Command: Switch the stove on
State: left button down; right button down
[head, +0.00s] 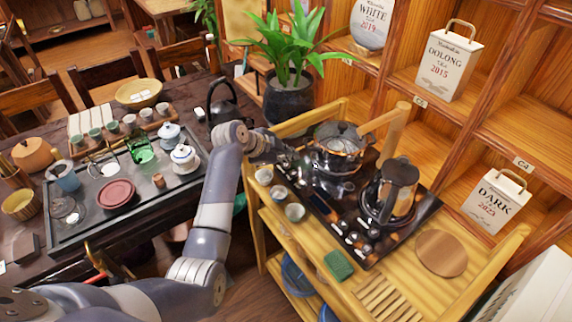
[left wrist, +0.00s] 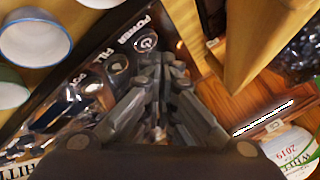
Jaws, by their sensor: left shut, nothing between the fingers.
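The stove (head: 352,232) is a black glossy panel on a wooden cart. A glass pot (head: 338,146) stands on its far part and a dark kettle (head: 391,190) on its near part. Its row of controls runs along the left edge. In the left wrist view, a round button with a power symbol (left wrist: 146,43) sits beside the word POWER, with FILL further along. My left gripper (head: 284,156) is at the far end of the control row. In the left wrist view its shut, empty fingertips (left wrist: 165,62) are just beside the power button; I cannot tell whether they touch it.
Small cups (head: 278,194) stand along the cart's left side, close to my gripper. A wooden post (left wrist: 255,45) rises to its right in the left wrist view. A green sponge (head: 338,265) and a round wooden board (head: 441,253) lie on the cart's near part. A potted plant (head: 290,98) stands behind.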

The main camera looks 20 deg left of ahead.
aim_at(288, 167)
pick_arm(q)
jog(key=shift+f, duration=0.15)
dwell(0.5)
jog(key=shift+f, duration=0.3)
jog(key=shift+f+b, duration=0.25)
jog(key=shift+b, duration=0.05)
dwell(0.5)
jog(key=shift+r, duration=0.1)
jog(key=shift+r+p, duration=0.6)
jog(key=shift+p, duration=0.1)
notch_tip(288, 167, up, 5)
jog(key=p, duration=0.4)
jog(key=shift+r+p, duration=0.1)
jog(key=shift+p, duration=0.2)
